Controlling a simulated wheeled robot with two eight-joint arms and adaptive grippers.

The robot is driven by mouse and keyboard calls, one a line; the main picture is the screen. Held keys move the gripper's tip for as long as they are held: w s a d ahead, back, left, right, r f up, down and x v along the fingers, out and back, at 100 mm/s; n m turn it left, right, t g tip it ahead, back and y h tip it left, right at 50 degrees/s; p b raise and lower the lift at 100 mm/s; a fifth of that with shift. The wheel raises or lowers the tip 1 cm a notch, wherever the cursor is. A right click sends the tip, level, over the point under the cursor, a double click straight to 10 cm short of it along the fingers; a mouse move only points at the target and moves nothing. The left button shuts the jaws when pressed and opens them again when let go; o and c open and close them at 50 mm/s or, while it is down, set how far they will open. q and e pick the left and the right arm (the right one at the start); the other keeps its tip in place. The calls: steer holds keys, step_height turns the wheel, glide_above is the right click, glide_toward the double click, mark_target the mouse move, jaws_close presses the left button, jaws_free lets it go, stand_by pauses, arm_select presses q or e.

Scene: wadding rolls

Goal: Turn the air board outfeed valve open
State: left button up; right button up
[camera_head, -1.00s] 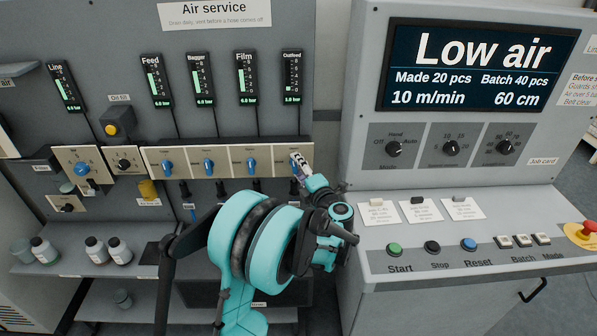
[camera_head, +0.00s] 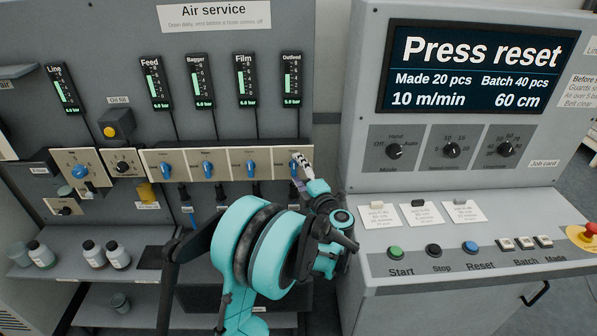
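The outfeed valve (camera_head: 294,167) is the blue knob at the right end of the beige valve strip, partly hidden by my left gripper. Its exact angle is hard to read. The outfeed gauge (camera_head: 291,80) above it shows a tall green bar, level with its neighbours, at about 6 bar. My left gripper (camera_head: 301,163) has its narrow fingertips right at the knob, reaching up from the lower right. I cannot tell whether they touch it or how far apart they are. My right gripper is out of view.
The feed (camera_head: 165,170), bagger (camera_head: 207,169) and film (camera_head: 251,168) valves sit left along the strip. The console screen (camera_head: 474,69) reads "Press reset". The blue reset button (camera_head: 470,246) is on the console's sloping panel, right of my arm. Bottles stand on the lower left shelf.

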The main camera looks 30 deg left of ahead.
arm_select(q)
steer(key=v, duration=1.2)
stand_by(0.4)
steer(key=w+d+r+m+t+h, duration=0.2)
steer(key=d+r+m+t+h, duration=0.75)
steer(key=r+m, duration=0.45)
steer(key=s+d+f+m+g+h, duration=0.2)
steer(key=s+d+f+m+h, duration=0.15)
steer(key=d+m+h, duration=0.35)
steer(key=s+a+f+m+g, duration=0.2)
steer(key=s+f+g, duration=0.1)
steer(key=s+f, duration=0.2)
steer(key=s+a+f+m+g+y, duration=0.1)
steer(key=s+a+f+m+g, duration=0.1)
steer(key=s+f, duration=0.4)
steer(key=s+a+f+m+g+y, duration=0.1)
steer(key=s+a+f+m+g, duration=0.1)
steer(key=s+f+g, duration=0.4)
steer(key=s+m, duration=0.1)
steer(key=s, duration=0.3)
steer(key=shift+m, duration=0.3)
